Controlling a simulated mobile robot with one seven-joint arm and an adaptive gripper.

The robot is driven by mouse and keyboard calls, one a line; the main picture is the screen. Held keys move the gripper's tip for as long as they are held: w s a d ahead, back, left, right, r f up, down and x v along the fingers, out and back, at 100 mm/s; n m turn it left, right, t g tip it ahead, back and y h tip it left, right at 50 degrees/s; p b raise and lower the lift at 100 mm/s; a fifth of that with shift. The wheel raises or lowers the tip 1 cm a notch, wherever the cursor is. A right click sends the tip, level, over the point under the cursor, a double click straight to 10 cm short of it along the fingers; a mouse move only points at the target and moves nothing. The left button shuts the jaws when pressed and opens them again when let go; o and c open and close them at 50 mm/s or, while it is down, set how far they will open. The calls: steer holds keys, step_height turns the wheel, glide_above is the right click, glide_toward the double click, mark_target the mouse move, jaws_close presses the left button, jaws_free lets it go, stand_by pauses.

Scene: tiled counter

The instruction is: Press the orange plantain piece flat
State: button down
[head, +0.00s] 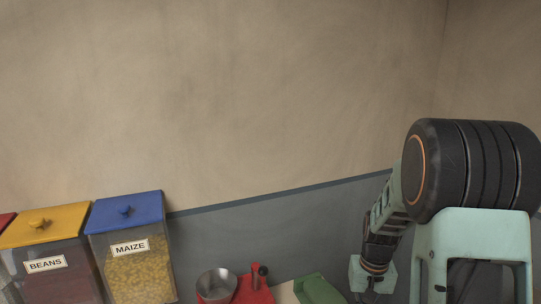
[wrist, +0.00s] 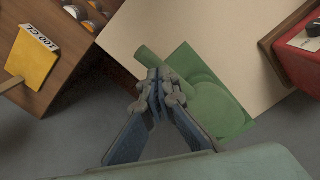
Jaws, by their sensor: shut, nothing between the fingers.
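My gripper (wrist: 155,82) is shut and empty in the wrist view. Its fingertips lie over a green press-like board (wrist: 218,112) with a handle and a rounded shape on it. I cannot tell whether the fingertips touch it. The green board also shows at the bottom edge of the head view (head: 318,290). I cannot make out an orange plantain piece in either view; it may be hidden inside or under the green thing, or out of frame. In the head view my fingers are out of sight.
The board lies on a pale surface (wrist: 135,28). The head view shows a metal bowl (head: 216,284), a red object (head: 253,292), and BEANS (head: 45,264) and MAIZE bins (head: 130,248).

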steer(key=shift+f+b, duration=0.55)
steer(key=shift+f, duration=0.35)
steer(key=shift+r, duration=0.15)
step_height(320, 180, up, 9)
steer(key=p, duration=0.6)
stand_by(0.6)
